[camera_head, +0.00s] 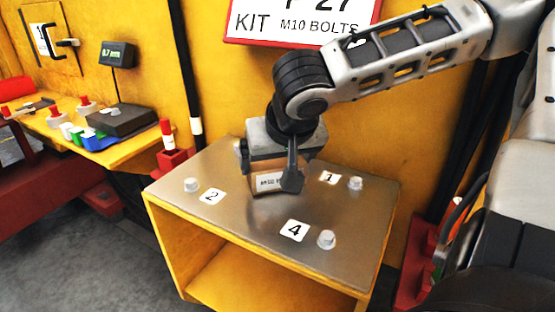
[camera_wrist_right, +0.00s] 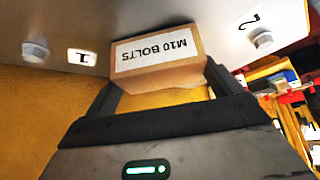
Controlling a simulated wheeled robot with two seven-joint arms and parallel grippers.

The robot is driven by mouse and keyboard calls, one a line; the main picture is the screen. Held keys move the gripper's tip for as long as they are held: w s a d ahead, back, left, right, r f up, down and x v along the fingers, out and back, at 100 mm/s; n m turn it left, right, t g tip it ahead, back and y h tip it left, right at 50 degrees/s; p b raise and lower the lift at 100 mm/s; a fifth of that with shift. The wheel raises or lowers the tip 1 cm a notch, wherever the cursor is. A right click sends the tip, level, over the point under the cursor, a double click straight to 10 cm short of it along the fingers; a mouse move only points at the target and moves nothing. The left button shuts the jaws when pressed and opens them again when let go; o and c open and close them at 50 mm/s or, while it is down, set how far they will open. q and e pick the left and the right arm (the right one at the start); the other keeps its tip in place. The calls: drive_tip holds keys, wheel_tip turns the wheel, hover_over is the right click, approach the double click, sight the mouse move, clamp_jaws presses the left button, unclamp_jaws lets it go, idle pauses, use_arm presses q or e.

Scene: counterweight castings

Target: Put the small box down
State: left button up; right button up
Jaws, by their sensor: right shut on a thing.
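The small box (camera_head: 265,181) is brown cardboard with a white label. In the right wrist view the small box (camera_wrist_right: 155,52) shows the label "M10 BOLTS". My right gripper (camera_head: 273,174) comes down from above and is shut on the box, one finger on each side. The box is at or just over the metal top of the yellow stand (camera_head: 250,228); I cannot tell whether it touches. My left gripper is in neither view.
Bolt heads stand on the top by label 2 (camera_head: 211,196), label 1 (camera_head: 330,177) and label 4 (camera_head: 295,231). A kit sign (camera_head: 300,22) hangs on the yellow wall behind. A side shelf (camera_head: 105,152) with small parts is at left.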

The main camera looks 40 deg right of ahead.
drive_tip(key=shift+f, duration=0.15)
drive_tip(key=o, duration=1)
drive_tip(key=shift+r, duration=0.25)
drive_tip(key=shift+s+a+r, duration=0.1)
drive_tip(key=shift+s+r, duration=0.05)
drive_tip(key=shift+r, duration=0.15)
use_arm(q)
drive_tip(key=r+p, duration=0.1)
drive_tip(key=p, duration=0.2)
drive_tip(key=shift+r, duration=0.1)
use_arm(e)
drive_tip(key=v, duration=1.1)
drive_tip(key=shift+s, duration=0.1)
